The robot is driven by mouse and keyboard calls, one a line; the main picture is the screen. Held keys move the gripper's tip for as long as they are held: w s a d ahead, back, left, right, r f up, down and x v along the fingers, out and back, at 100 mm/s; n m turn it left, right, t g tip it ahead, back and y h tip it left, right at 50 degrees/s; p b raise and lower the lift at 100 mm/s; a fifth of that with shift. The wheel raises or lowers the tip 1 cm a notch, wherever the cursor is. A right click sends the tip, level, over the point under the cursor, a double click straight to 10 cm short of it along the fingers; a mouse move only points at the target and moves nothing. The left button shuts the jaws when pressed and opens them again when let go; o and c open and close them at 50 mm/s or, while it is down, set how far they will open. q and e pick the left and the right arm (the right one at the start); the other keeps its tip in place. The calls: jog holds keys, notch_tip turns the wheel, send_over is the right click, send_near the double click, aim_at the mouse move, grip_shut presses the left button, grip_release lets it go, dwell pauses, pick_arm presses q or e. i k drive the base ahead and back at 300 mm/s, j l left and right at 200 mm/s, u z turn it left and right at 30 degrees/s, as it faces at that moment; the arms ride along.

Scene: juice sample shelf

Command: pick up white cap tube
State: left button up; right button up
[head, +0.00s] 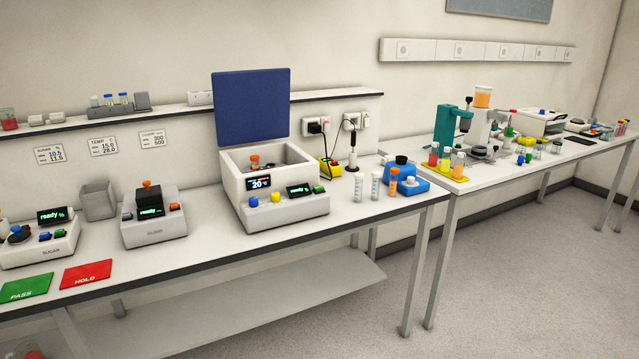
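Two slim, pale tubes stand upright on the near bench, to the right of the white box device. The left pale tube (359,187) and the right pale tube (375,187) look whitish at the top, but their caps are too small to tell clearly. An orange tube (393,184) stands just to their right, beside the blue device. Neither of my grippers is in view, and nothing is seen touching these tubes.
The white box device (280,208) has its blue lid (250,108) raised. A blue device (411,184) sits behind the tubes near the bench's right end. Green (25,288) and red (86,274) mats lie at left. The floor (520,250) in front is clear.

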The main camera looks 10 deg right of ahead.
aim_at(377, 174)
jog(key=i+j+z, duration=0.1)
jog(key=z, duration=0.3)
jog(key=i+j+z, duration=0.1)
jog(key=z, duration=0.3)
jog(key=j+z, duration=0.1)
jog(key=z, duration=0.3)
jog(key=i+j+z, duration=0.1)
jog(key=j, duration=0.3)
jog(key=i+j+z, duration=0.15)
jog(key=j, duration=0.25)
jog(key=i+j+z, duration=0.1)
jog(key=j, duration=0.35)
jog(key=i+j+z, duration=0.1)
jog(key=j, duration=0.35)
